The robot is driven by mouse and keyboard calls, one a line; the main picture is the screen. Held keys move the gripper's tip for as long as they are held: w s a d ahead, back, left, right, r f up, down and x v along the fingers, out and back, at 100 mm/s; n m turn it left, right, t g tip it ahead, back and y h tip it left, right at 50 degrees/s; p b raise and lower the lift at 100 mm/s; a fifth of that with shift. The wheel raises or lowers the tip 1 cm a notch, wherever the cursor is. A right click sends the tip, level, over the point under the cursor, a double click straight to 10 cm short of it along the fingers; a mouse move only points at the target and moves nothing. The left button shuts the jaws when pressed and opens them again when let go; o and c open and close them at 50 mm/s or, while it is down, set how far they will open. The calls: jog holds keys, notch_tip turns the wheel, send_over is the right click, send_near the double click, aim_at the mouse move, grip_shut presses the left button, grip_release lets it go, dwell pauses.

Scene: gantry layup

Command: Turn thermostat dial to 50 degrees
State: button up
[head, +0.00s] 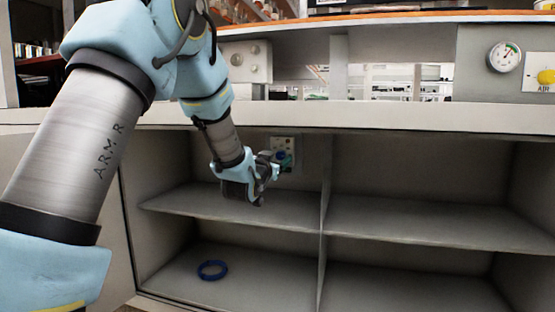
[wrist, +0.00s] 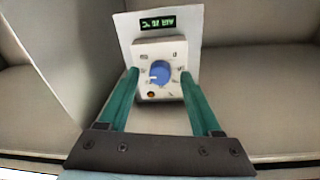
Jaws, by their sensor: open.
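The thermostat (head: 284,146) is a small white plate on the back wall of the cabinet's upper left compartment. In the wrist view it shows a raised box with a blue round dial (wrist: 161,70) and a dark display with green characters (wrist: 158,23), which look upside down and are too small to read. A pale mark sits on the dial's left side. My gripper (wrist: 159,75) is open, its two green fingers on either side of the dial with a gap to each side. In the head view my gripper (head: 277,167) partly covers the thermostat.
A blue ring (head: 212,270) lies in the lower left compartment. A shelf (head: 400,222) and a vertical divider (head: 325,200) bound the space around my arm. A round gauge (head: 504,57) is on the panel above right. The right compartments look empty.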

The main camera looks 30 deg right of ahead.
jog(key=p+v, duration=0.1)
jog(key=v, duration=0.9)
jog(key=shift+s+a, duration=0.2)
